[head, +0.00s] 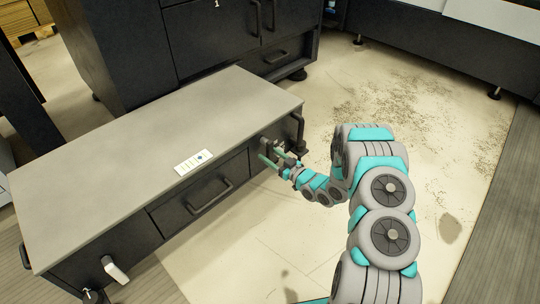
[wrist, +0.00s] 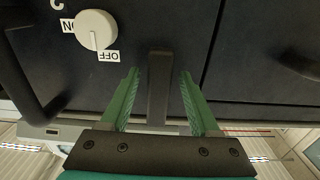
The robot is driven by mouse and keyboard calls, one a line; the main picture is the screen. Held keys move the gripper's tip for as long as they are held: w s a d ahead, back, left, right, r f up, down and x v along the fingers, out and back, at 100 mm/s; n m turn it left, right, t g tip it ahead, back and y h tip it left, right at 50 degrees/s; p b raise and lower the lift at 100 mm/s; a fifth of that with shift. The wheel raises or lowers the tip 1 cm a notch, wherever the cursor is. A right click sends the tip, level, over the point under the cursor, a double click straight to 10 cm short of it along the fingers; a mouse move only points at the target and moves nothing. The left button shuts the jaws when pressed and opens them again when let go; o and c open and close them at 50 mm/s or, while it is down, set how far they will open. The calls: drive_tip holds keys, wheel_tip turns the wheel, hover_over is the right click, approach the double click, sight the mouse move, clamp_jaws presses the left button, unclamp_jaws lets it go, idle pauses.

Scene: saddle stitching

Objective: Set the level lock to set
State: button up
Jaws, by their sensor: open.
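My gripper (head: 272,158) is at the right end of the low dark cabinet's front. In the wrist view my gripper (wrist: 160,76) is open, with its two green fingers spread. A dark upright bar (wrist: 159,88) on the cabinet face shows between the fingers, with a gap on each side; I cannot tell its depth. It may be the level lock, but I see no "set" label. A round pale knob (wrist: 96,29) with ON and OFF labels, upside down, sits up and left of the fingers. A white lever (head: 115,269) is on the cabinet's front left.
The low cabinet (head: 140,150) has a grey top with a small label card (head: 194,162) on it. A drawer handle (head: 209,197) sticks out left of my gripper. A tall dark cabinet (head: 205,45) stands behind. The floor to the right is clear.

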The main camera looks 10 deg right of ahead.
drive_tip(key=v, duration=0.7)
drive_tip(key=shift+s+d, duration=0.25)
